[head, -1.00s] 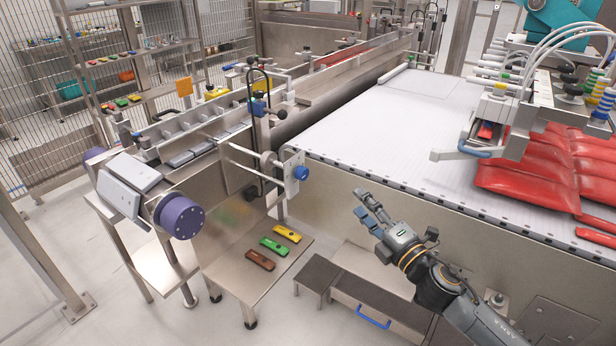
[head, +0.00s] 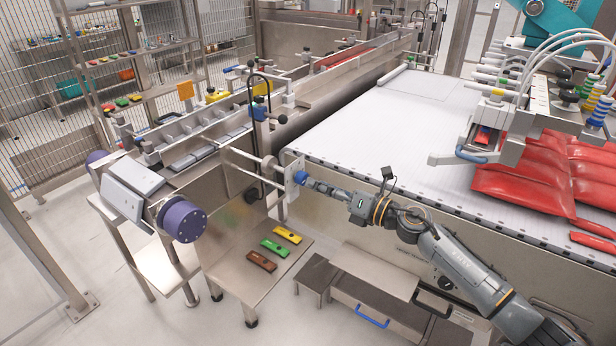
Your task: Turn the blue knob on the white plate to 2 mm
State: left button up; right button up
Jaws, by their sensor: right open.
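The blue knob (head: 300,177) sits on the white plate (head: 291,181) at the near left corner of the white conveyor. My right gripper (head: 312,184) has its fingertips right at the knob, reaching in from the right. The fingers are open; whether they touch the knob is too small to tell. The knob is partly covered by the fingertips. Any scale or marks on the plate cannot be read. My left gripper is not in view.
The white conveyor (head: 370,125) runs behind my right arm, with red bags (head: 520,190) on its right side. A low metal shelf (head: 240,285) below the plate holds yellow, green and brown tools. A purple roller (head: 182,219) stands at left.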

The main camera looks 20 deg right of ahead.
aim_at(305, 180)
jog(key=shift+x, duration=2.05)
jog(key=shift+c, duration=0.4)
grip_shut()
